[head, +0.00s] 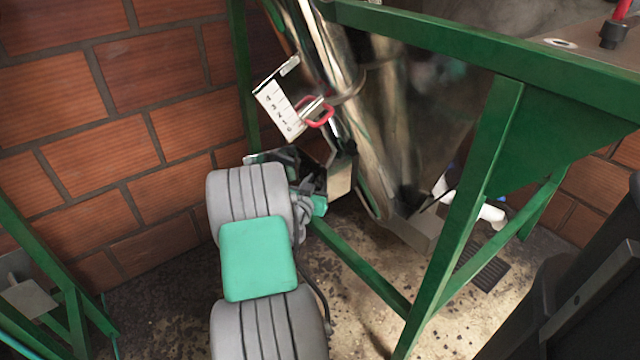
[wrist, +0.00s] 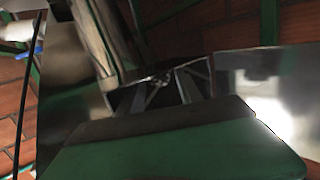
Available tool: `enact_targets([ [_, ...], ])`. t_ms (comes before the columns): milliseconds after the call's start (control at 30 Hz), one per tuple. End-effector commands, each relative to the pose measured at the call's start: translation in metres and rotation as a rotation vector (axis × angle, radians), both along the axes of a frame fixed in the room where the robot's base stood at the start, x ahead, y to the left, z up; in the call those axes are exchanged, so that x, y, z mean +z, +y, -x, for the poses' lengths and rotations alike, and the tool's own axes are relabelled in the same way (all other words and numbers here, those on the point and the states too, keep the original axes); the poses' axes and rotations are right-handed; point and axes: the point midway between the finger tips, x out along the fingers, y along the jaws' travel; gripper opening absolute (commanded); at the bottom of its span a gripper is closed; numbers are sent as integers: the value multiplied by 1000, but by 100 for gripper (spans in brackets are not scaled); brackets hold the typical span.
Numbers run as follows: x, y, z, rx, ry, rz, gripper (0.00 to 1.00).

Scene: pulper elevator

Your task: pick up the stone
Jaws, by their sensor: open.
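I cannot make out a stone in either view. My gripper shows in the wrist view (wrist: 163,92), with its dark fingers apart at a small dark metal opening (wrist: 160,80). I see nothing clear between the fingers. In the head view my arm reaches up to a small metal box (head: 341,172) at the lower side of the shiny metal pulper pipe (head: 335,60). The fingers there are mostly hidden behind my own wrist. The inside of the box is too dark to read.
A green steel frame (head: 490,130) stands around the machine, with a beam close to my wrist. A white numbered scale plate (head: 277,108) and a red handle (head: 319,112) sit above it. A brick wall (head: 110,120) is behind left. Stained floor (head: 370,320) lies below.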

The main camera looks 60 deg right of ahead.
Motion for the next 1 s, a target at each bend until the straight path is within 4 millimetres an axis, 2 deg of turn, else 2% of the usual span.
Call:
enact_targets([
  [67, 0, 0, 0, 0, 0, 0, 42],
  [600, 0, 1, 0, 0, 1, -2, 0],
  [1000, 4, 3, -1, 0, 1, -2, 0],
])
